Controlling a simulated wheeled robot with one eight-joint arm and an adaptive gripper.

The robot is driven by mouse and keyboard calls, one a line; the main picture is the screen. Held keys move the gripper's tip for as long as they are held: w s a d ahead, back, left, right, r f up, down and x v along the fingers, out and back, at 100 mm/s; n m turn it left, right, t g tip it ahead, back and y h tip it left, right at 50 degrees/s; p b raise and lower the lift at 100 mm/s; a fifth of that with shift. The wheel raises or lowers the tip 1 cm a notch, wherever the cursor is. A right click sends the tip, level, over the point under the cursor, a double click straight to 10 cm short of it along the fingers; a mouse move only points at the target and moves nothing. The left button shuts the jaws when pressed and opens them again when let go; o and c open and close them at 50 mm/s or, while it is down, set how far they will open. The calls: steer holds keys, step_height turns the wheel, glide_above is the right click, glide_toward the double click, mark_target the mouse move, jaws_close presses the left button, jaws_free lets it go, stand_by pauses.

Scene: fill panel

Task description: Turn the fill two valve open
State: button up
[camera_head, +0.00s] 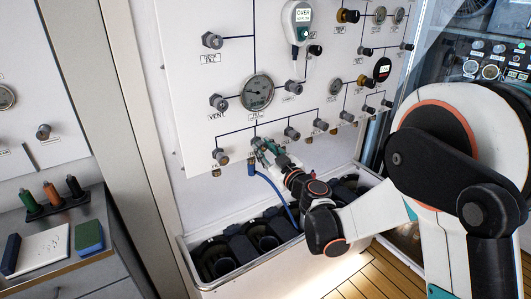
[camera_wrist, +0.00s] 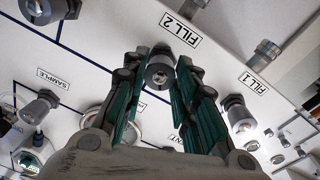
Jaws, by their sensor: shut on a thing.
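The fill two valve (camera_wrist: 160,74) is a grey knob on the white panel, under the FILL 2 label (camera_wrist: 180,29), which appears upside down in the wrist view. My gripper (camera_wrist: 161,86) has its green-padded fingers on either side of this knob and is shut on it. In the head view my gripper (camera_head: 268,150) is at the lower row of valves on the panel, and its fingers hide most of the knob. I cannot tell how far the valve is turned.
The FILL 1 knob (camera_wrist: 239,114) and the SAMPLE knob (camera_wrist: 40,106) stand near my fingers. A round gauge (camera_head: 257,93) is above. A blue hose (camera_head: 275,185) hangs close to my gripper, over a white-rimmed trough (camera_head: 215,285) holding dark cylinders.

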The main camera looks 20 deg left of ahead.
steer(key=n+b, duration=0.1)
steer(key=n, duration=0.6)
steer(key=shift+n, duration=0.4)
steer(key=n, duration=0.3)
steer(key=shift+n+y, duration=0.3)
steer(key=shift+n, duration=0.1)
steer(key=n, duration=0.4)
steer(key=shift+n+g, duration=0.4)
steer(key=n, duration=0.3)
steer(key=shift+n, duration=0.4)
steer(key=n, duration=0.4)
steer(key=shift+n+g, duration=0.3)
steer(key=n, duration=0.3)
steer(key=shift+n, duration=2.3)
